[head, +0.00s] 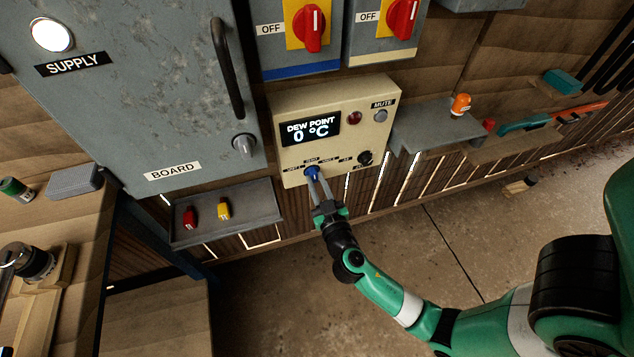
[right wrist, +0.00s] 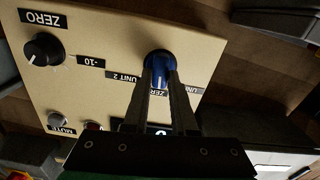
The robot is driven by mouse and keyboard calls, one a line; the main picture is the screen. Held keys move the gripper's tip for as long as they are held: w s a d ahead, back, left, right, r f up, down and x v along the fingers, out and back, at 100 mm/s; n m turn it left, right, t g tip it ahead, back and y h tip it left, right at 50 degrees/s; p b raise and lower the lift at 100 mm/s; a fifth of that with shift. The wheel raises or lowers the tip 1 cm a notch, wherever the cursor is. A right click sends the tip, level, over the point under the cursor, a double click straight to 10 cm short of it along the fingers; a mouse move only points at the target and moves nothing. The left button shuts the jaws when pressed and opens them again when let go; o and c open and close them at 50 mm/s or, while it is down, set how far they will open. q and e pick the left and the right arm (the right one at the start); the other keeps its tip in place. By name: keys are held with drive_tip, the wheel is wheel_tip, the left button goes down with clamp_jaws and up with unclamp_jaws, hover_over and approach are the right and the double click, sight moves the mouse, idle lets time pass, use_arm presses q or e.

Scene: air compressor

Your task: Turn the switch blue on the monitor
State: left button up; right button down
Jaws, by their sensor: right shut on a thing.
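The monitor (head: 337,118) is a beige box on the wall with a dark display reading "DEW POINT 0 °C". Its blue switch (head: 311,172) sits at the lower left of the front face. In the right wrist view the blue switch (right wrist: 158,66) shows between the fingertips, with labels "UNIT 2" and "ZERO" near it. My right gripper (head: 316,182) is shut on the blue switch, one finger on each side; it also shows in the right wrist view (right wrist: 159,84). My left gripper is not in view.
A black knob (head: 365,158), a red light (head: 354,118) and a grey mute button (head: 380,116) share the monitor's face. Red rotary switches (head: 309,28) are above. A grey tray (head: 262,222) with red and yellow pieces is at lower left. A shelf (head: 432,131) is at right.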

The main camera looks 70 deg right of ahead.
drive_tip(key=n, duration=0.4)
drive_tip(key=shift+w, duration=0.1)
drive_tip(key=shift+a+n, duration=0.1)
drive_tip(key=shift+n, duration=2.2)
drive_tip(key=shift+f, duration=0.1)
drive_tip(key=c, duration=0.7)
unclamp_jaws()
